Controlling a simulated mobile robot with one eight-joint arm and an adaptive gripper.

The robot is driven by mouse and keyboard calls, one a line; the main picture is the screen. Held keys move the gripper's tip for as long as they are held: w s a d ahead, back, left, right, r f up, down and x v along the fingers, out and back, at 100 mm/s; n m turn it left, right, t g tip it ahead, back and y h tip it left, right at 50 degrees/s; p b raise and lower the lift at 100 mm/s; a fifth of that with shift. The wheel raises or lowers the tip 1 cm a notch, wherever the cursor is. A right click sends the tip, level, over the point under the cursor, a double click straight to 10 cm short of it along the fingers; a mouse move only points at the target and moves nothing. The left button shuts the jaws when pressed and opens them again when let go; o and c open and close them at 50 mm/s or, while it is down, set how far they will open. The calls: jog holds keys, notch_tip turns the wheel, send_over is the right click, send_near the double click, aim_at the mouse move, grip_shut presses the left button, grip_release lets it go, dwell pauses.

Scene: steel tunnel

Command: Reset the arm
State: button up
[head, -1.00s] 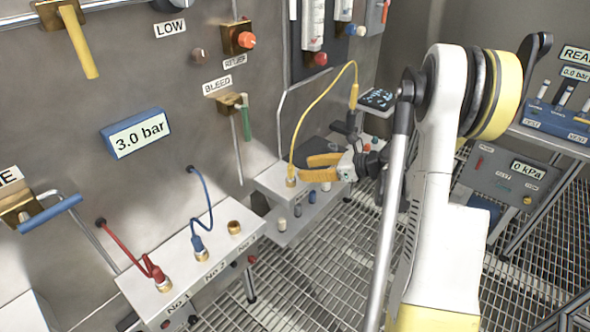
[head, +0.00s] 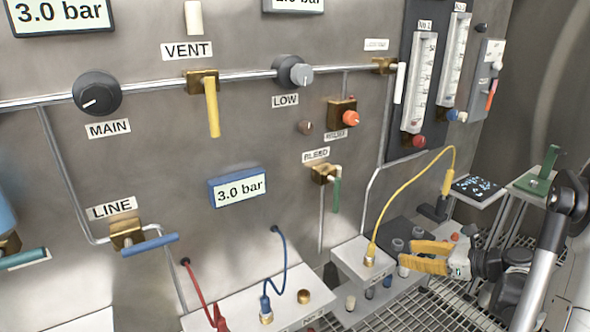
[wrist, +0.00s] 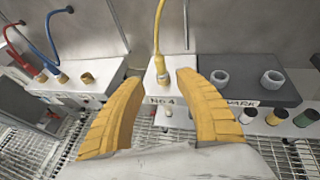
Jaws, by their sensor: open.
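My gripper (head: 408,256) has two yellow fingers, spread apart with nothing between them. It is at the lower right in the head view, just right of the white block with the yellow hose. In the wrist view the open fingers (wrist: 160,80) frame that white No 4 block (wrist: 170,103). The yellow hose (head: 405,185) runs down into a brass fitting (head: 369,258) on this block, and the fitting shows beyond the fingertips in the wrist view (wrist: 163,77). My arm comes in from the right edge; most of it is out of view.
A dark PARK block (wrist: 250,88) with two grey rings lies right of the No 4 block. Red (head: 205,300) and blue (head: 280,255) hoses reach a white block at lower left. The steel panel (head: 265,130) carries valves, knobs and gauges. Grating (head: 425,305) lies below.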

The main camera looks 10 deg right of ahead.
jog(key=w+a+r+m+t+h, duration=0.25)
jog(key=r+m, duration=0.35)
jog(key=r, duration=0.3)
jog(key=w+a+r+m+t+h, duration=0.1)
jog(key=w+r+m+t+h, duration=0.25)
jog(key=r+m, duration=0.4)
jog(key=w+a+r+m+t+h, duration=0.2)
jog(key=r+m+t, duration=0.15)
jog(key=r, duration=0.75)
jog(key=s+a+f+m+g, duration=0.7)
jog(key=s+a+f+m, duration=0.2)
jog(key=s+m, duration=0.4)
jog(key=s+a+f+m+g, duration=0.6)
jog(key=s+a+f+m, duration=0.4)
jog(key=s+m, duration=0.3)
jog(key=shift+a+f+g, duration=0.15)
jog(key=shift+f+g, duration=0.2)
jog(key=shift+f, duration=0.1)
